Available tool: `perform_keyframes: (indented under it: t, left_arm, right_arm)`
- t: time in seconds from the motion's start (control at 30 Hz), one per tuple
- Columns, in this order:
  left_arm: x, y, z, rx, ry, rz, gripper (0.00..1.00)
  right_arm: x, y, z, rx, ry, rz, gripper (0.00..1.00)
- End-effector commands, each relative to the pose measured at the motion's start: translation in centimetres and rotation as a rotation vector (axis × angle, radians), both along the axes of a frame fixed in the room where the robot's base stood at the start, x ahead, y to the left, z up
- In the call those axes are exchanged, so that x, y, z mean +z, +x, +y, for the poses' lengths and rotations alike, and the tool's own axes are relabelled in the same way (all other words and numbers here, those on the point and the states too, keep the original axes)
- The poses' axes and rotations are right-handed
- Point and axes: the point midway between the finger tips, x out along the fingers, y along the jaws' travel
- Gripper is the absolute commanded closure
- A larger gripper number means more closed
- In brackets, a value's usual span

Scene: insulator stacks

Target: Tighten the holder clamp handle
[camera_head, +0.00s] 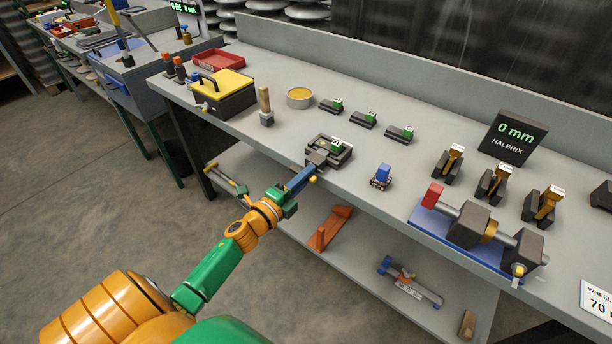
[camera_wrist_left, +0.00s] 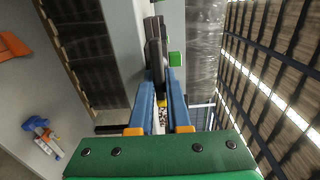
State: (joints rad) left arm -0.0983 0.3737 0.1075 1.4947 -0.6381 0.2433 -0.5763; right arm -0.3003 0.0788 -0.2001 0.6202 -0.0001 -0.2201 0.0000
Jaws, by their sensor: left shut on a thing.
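My left gripper (camera_head: 311,170) reaches the front edge of the workbench (camera_head: 280,148), its blue fingers closed on a dark grey bar-like part (camera_head: 317,158). In the wrist view the same fingers (camera_wrist_left: 160,78) close on this dark part (camera_wrist_left: 155,45), which points away from the palm. My right gripper is not in view.
Several small dark blocks (camera_head: 364,119) with green tags stand behind the holder. A small blue-topped piece (camera_head: 382,174) stands to its right. A fixture on a blue plate (camera_head: 430,226) with a red knob lies further right. A wooden-handled tool (camera_head: 265,105) stands left.

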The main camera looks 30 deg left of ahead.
Motion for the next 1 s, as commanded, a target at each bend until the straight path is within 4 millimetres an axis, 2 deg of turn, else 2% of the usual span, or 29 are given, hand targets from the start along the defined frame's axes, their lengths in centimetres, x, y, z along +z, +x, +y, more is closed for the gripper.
perform_keyframes:
  t: [0.33,0.37,0.4,0.47,0.77,0.87,1.0]
  left_arm:
    - [0.0,0.0,0.0,0.000,0.003,0.001,1.00]
    - [0.0,0.0,0.0,0.000,0.003,0.001,0.80]
    - [0.0,0.0,0.0,0.000,0.002,0.000,0.69]
    - [0.0,0.0,0.0,0.000,0.002,0.000,0.55]
    - [0.0,-0.1,0.0,0.000,0.001,0.000,0.55]
    - [-0.1,-1.2,0.1,0.001,0.001,0.002,0.55]
    - [-0.2,-3.9,0.3,0.000,0.000,0.003,0.55]
  right_arm:
    - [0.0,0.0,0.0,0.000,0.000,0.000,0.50]
    - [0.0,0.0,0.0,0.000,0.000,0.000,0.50]
    - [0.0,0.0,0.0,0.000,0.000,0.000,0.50]
    - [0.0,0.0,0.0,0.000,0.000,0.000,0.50]
    - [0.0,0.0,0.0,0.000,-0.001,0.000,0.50]
    - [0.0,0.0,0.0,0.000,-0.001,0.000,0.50]
    - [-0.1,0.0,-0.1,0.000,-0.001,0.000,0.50]
